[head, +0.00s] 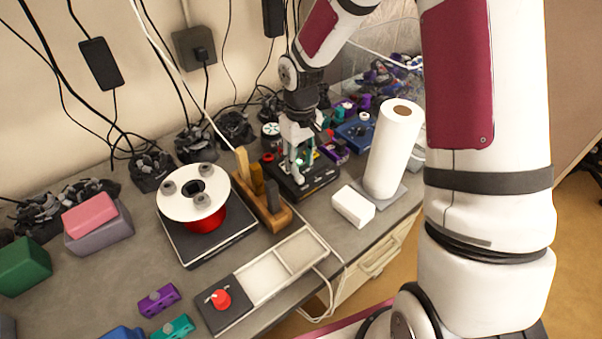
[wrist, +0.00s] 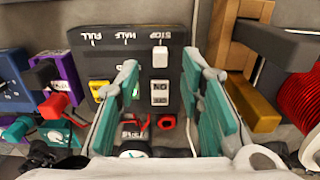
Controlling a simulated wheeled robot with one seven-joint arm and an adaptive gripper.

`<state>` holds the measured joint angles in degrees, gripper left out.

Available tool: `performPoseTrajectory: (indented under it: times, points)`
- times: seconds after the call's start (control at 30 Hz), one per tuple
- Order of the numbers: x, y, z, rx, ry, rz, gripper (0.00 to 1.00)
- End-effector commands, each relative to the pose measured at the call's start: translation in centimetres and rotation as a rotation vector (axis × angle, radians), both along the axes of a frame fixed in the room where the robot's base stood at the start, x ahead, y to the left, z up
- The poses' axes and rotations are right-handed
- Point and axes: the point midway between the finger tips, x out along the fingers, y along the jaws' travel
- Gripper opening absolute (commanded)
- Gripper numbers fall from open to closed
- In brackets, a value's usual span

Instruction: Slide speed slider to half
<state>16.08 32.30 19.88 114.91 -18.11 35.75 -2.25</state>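The black control box (head: 315,186) stands on the bench under my gripper. In the wrist view the control box (wrist: 95,62) shows upside down, with the labels FULL, HALF and STOP along its top edge. The white slider knob (wrist: 160,57) sits at the STOP label; HALF and FULL lie to its left. My gripper (wrist: 160,66) is open, its teal fingers spread to the left and right of the knob with gaps on both sides. In the head view my gripper (head: 298,150) points down over the box and hides the knob.
On the box are a white switch (wrist: 160,92), red parts and a yellow part. A wooden block holder (head: 266,203) stands close left of the box. A paper roll (head: 394,150) and white block (head: 353,206) stand right. Purple and blue parts crowd behind.

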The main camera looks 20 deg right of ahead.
Motion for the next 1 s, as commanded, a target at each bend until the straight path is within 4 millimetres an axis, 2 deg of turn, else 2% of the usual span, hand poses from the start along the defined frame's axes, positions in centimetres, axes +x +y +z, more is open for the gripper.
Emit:
performPoseTrajectory:
  times: [0.1,0.3,0.7,0.73,0.87,0.9,1.0]
  points:
    - [-0.1,0.1,-2.2,0.001,0.003,0.001,0.35]
    - [0.0,0.1,-4.5,0.001,0.001,0.001,0.35]
    - [0.0,0.0,-5.3,0.000,0.000,-0.001,0.35]
    - [0.0,0.0,-5.3,0.000,-0.001,-0.001,0.33]
    - [0.0,0.0,-5.3,0.000,0.000,-0.001,0.03]
    - [0.0,0.0,-5.3,0.000,-0.001,-0.001,0.00]
    - [0.0,0.0,-5.3,0.000,-0.001,-0.001,0.00]
